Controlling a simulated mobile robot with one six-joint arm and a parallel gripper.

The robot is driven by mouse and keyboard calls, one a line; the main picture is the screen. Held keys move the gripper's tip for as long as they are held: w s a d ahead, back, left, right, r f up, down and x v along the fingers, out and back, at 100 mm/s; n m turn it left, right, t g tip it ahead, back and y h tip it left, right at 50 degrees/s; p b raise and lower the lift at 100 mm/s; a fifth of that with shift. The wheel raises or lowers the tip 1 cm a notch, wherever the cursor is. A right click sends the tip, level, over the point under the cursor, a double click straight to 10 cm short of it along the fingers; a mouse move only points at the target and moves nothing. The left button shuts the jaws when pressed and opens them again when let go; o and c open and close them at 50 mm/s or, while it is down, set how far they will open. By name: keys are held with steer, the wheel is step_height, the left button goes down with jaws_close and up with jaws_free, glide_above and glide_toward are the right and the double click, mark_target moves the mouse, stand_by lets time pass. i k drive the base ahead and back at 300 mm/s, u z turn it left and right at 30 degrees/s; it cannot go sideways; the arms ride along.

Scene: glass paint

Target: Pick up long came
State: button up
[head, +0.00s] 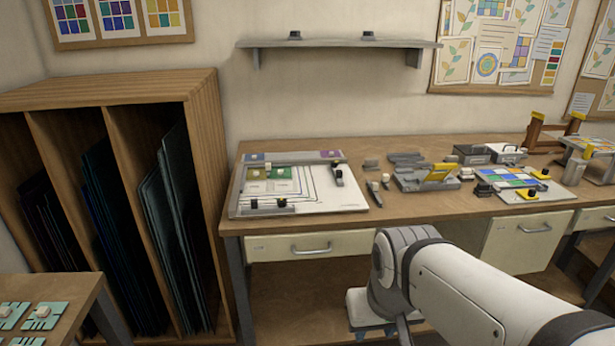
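I cannot clearly pick out the long came. Grey strip-like pieces (406,159) lie at the back middle of the workbench, behind a grey holder (412,181) with a yellow part, and could be came. Thin dark lines also run across the white assembly board (325,194) at the bench's left. My white arm reaches in from the lower right and bends down in front of the bench drawers.
The workbench (445,207) has clear wood along its front middle. Green and purple pieces and small blocks sit on the board. A coloured glass panel (512,178) lies to the right. A wooden rack (213,150) of glass sheets stands left; a shelf (335,43) hangs above.

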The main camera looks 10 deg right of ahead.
mark_target(373, 186)
steer(key=k, duration=1.3)
steer(key=z, duration=0.55)
steer(key=i, duration=2.75)
steer(key=u, duration=0.9)
steer(key=k, duration=0.6)
steer(key=u, duration=0.25)
